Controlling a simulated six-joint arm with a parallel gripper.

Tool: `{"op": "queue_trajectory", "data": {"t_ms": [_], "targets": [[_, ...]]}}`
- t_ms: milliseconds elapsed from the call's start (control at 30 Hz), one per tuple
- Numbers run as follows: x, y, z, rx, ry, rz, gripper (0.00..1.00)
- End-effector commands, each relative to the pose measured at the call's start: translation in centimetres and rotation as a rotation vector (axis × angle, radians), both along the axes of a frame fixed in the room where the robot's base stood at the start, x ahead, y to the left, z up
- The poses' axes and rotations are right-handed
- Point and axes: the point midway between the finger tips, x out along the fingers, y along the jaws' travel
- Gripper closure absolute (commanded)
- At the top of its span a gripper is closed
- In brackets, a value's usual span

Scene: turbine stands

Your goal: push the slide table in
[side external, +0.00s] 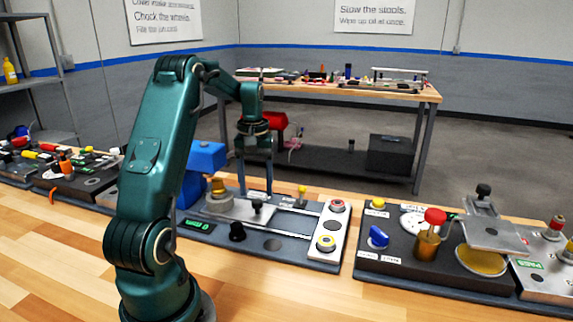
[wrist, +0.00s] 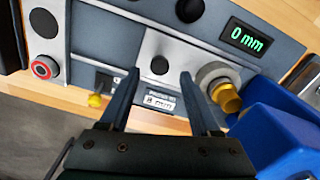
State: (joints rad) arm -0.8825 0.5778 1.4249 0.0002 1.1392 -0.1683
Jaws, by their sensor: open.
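The slide table is a silver plate (side external: 232,211) with a black knob (side external: 257,206), set in a grey panel. In the wrist view the plate (wrist: 190,48) and its knob (wrist: 159,65) lie just ahead of my fingertips. My gripper (side external: 257,192) points down over the panel, open and empty. In the wrist view my gripper (wrist: 160,76) has the knob in line with the gap between its fingers; contact cannot be told. A green display (wrist: 247,37) on the panel reads 0 mm.
A grey boss with a brass cylinder (wrist: 228,97) stands beside the plate, near a blue block (side external: 205,162). A yellow-topped knob (side external: 302,194) is behind the rails. Another panel with a red knob (side external: 435,215) stands further right.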

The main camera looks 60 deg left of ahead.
Motion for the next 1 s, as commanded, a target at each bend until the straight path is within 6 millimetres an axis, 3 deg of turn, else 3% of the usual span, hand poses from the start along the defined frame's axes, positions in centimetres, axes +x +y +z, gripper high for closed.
{"op": "queue_trajectory", "data": {"t_ms": [233, 567, 733, 1000], "targets": [[0.0, -0.1, -2.8, 0.0, 0.001, -0.002, 0.36], [0.0, -0.1, -3.2, 0.002, -0.001, -0.003, 0.36], [0.0, -0.1, -3.1, 0.002, -0.001, -0.003, 1.0], [0.0, -0.1, -3.1, 0.002, -0.001, -0.003, 1.0]]}}
